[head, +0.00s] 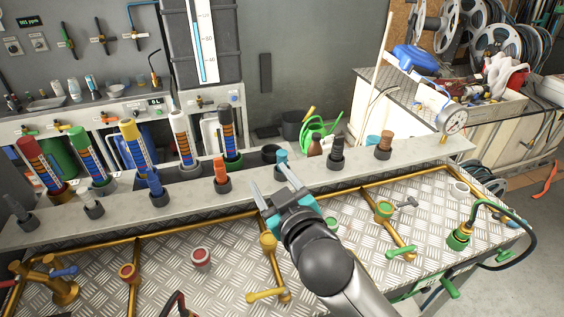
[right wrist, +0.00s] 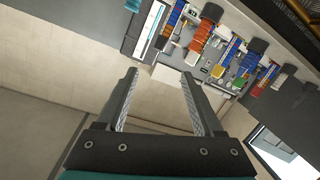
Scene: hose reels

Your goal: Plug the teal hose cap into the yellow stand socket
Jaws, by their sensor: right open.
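The teal cap (head: 281,158) stands in a dark holder on the grey ledge, its lower part hidden by my right gripper. My right gripper (head: 272,183) is open, its fingers just in front of the ledge and apart from the cap. In the right wrist view, the open fingers (right wrist: 159,80) have nothing between them. A small teal patch (right wrist: 132,5) shows at that view's top edge; I cannot tell what it is. A yellow stand (head: 268,242) with a yellow top rises from the metal deck, left of my right arm. My left gripper is not in view.
Orange (head: 221,168), blue (head: 154,183), black (head: 337,148) and brown (head: 384,142) caps stand along the ledge (head: 305,190). Tall coloured cylinders stand behind. Brass pipes, a red-topped stand (head: 129,271) and a green-ringed stand (head: 384,211) occupy the deck. A green hose fitting (head: 458,239) is at right.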

